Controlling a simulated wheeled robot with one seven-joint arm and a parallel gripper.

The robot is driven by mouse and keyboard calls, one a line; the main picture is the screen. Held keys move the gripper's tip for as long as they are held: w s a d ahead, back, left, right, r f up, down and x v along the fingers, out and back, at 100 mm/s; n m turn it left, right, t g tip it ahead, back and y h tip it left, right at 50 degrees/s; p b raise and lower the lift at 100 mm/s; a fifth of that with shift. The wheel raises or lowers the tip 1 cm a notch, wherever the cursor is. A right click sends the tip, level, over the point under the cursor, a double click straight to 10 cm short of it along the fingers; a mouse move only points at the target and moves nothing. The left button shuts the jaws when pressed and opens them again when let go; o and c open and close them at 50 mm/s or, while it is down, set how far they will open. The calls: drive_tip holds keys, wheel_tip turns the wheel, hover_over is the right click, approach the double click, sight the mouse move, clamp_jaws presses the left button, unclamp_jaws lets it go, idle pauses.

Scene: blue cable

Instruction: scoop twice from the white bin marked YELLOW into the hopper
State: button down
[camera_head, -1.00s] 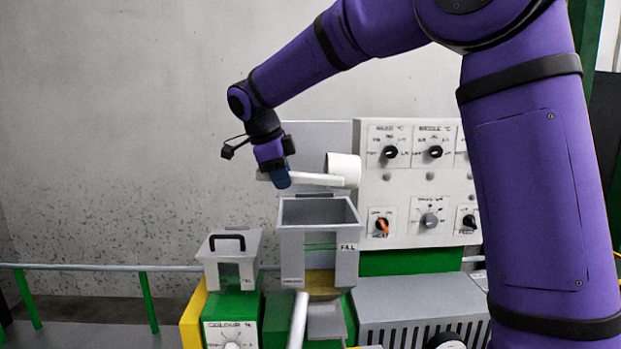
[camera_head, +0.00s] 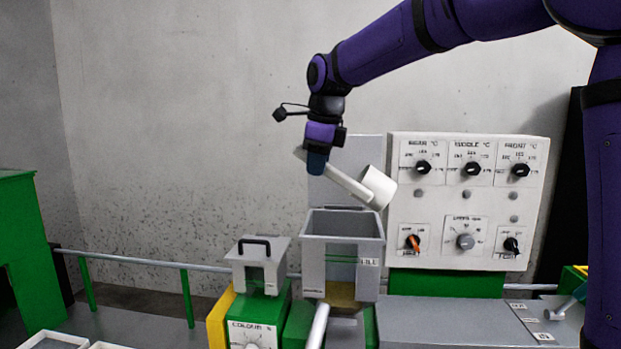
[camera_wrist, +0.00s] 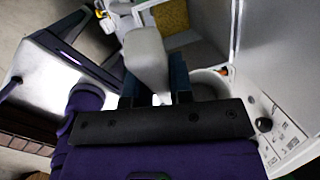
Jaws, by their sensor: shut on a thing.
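My gripper (camera_head: 317,163) is shut on the handle of a white scoop (camera_head: 378,187), above the hopper. The scoop's handle slopes down to the right and its round cup sits at the lower right end, above the hopper's right side. The grey hopper (camera_head: 341,225), marked FILL, stands open below with its lid raised behind. The cup's inside cannot be seen in the head view. In the wrist view the scoop handle (camera_wrist: 147,62) is between the fingers, and the cup is partly hidden behind them. The bin marked YELLOW cannot be made out.
A control panel (camera_head: 468,200) with several knobs stands right of the hopper, close to the cup. A smaller lidded grey box (camera_head: 258,262) stands left of the hopper. White tray edges (camera_head: 52,341) show at the lower left. The space left of my gripper is clear.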

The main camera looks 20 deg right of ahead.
drive_tip(key=d+r+t+y, duration=0.1)
drive_tip(key=s+d+r+y, duration=0.1)
drive_tip(key=d+r+y, duration=0.1)
drive_tip(key=s+d+r+t+y, duration=0.1)
drive_tip(key=y, duration=0.1)
drive_tip(key=shift+d+r+m+t, duration=0.15)
drive_tip(key=shift+d+m+t, duration=0.15)
drive_tip(key=s+d+r+t+y, duration=0.2)
drive_tip(key=d+r+y, duration=0.2)
drive_tip(key=r+y, duration=0.1)
drive_tip(key=shift+d+r+m, duration=0.35)
drive_tip(key=shift+r+m, duration=0.05)
drive_tip(key=shift+r, duration=0.4)
idle(0.4)
